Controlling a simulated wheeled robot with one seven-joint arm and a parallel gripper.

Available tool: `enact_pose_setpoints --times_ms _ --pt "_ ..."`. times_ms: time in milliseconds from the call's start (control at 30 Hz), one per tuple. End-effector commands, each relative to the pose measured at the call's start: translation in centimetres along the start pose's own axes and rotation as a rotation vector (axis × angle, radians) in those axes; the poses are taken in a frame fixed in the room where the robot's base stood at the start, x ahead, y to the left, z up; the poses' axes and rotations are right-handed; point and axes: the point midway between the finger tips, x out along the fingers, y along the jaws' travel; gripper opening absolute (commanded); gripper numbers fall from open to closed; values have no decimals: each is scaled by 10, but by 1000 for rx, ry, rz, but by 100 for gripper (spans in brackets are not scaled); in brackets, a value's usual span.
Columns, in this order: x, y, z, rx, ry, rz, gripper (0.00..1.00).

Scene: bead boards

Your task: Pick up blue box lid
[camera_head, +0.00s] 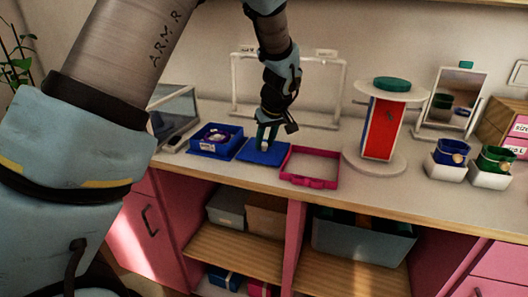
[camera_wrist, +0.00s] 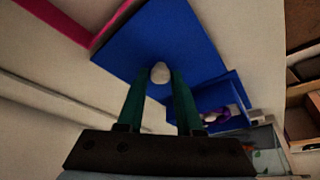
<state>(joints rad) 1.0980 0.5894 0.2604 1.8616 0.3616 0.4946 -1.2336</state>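The blue box lid (camera_head: 250,157) is a flat blue square with a round white knob (camera_wrist: 160,73). It lies on the counter between the open blue box (camera_head: 204,148) and a pink square frame. In the wrist view the lid (camera_wrist: 185,40) fills the upper middle. My gripper (camera_head: 266,138) is right above the lid, pointing down. In the wrist view the teal fingertips of my gripper (camera_wrist: 160,80) are on either side of the knob, very near it. I cannot tell whether they press on it. The blue box also shows in the wrist view (camera_wrist: 236,88), with small items inside.
The pink frame (camera_head: 327,184) lies right of the lid. A red and blue column on a round white stand (camera_head: 355,160) is farther right. A white wire frame (camera_head: 235,85) stands behind my gripper. Blue and green pots in white holders (camera_head: 446,172) are at the right.

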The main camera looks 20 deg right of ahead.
Motion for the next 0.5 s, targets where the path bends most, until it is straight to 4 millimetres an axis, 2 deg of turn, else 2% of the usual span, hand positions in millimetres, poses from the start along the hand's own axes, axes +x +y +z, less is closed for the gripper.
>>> enact_pose_setpoints --times_ms 33,300,500 --pt "0 0 0 0 0 0 28" --pt "0 0 0 0 0 0 0" --pt "0 0 0 0 0 0 0"
